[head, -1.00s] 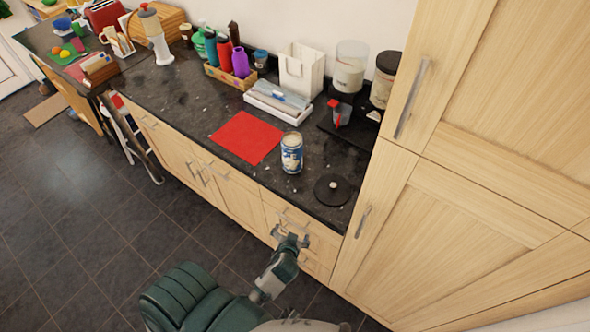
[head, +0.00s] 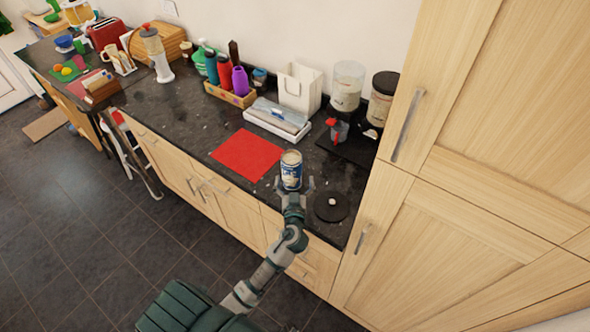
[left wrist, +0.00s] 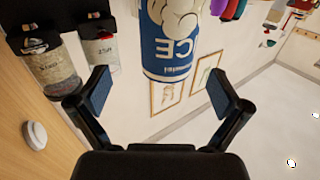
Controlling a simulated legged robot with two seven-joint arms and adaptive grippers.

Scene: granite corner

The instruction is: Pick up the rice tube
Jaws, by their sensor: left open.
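The rice tube (head: 291,170) is a blue and white can with a pale top. It stands upright on the dark counter, right of the red mat. My left gripper (head: 294,184) is open at the tube's near side, with one finger toward each side of it. In the left wrist view, which is upside down, the tube (left wrist: 172,42) shows large letters "ICE" beyond and between the spread fingers of the gripper (left wrist: 160,85). I cannot tell if either finger touches it. My right gripper is not in view.
A red mat (head: 246,155) lies left of the tube. A round black lid (head: 332,207) lies close on the right. A tall wooden cabinet (head: 470,150) bounds the right.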

